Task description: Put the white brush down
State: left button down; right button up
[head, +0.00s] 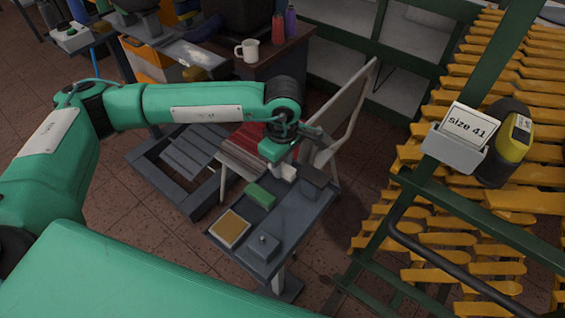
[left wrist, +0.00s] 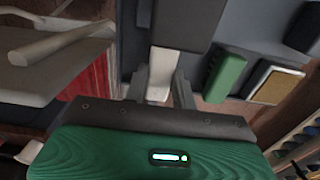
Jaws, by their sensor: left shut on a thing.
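The table (head: 290,222) is small and dark grey. The white brush shows as a small white piece (head: 288,172) below my left gripper (head: 279,152), over the table's far end. In the left wrist view the white brush (left wrist: 159,85) sits between the two fingers of my left gripper (left wrist: 160,88), which is shut on it. A dark block (left wrist: 186,22) lies directly beyond the white piece; it also shows in the head view (head: 315,182). I cannot tell whether the brush touches the table or this block. My right gripper is not in view.
A green block (head: 260,195), a tan pad in a pale frame (head: 230,229) and a dark box with a knob (head: 263,246) stand on the table. A pale upright board (head: 345,112) stands behind. A rack of yellow lasts (head: 445,210) is at the right.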

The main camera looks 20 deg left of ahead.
pick_arm(q)
jog(key=shift+f, duration=0.5)
jog(key=c, duration=1.2)
grip_release()
jog(key=shift+c, duration=0.2)
jog(key=shift+o, duration=0.5)
jog(key=shift+r, duration=0.25)
notch_tip(320, 180, up, 12)
jog(key=shift+b, duration=0.45)
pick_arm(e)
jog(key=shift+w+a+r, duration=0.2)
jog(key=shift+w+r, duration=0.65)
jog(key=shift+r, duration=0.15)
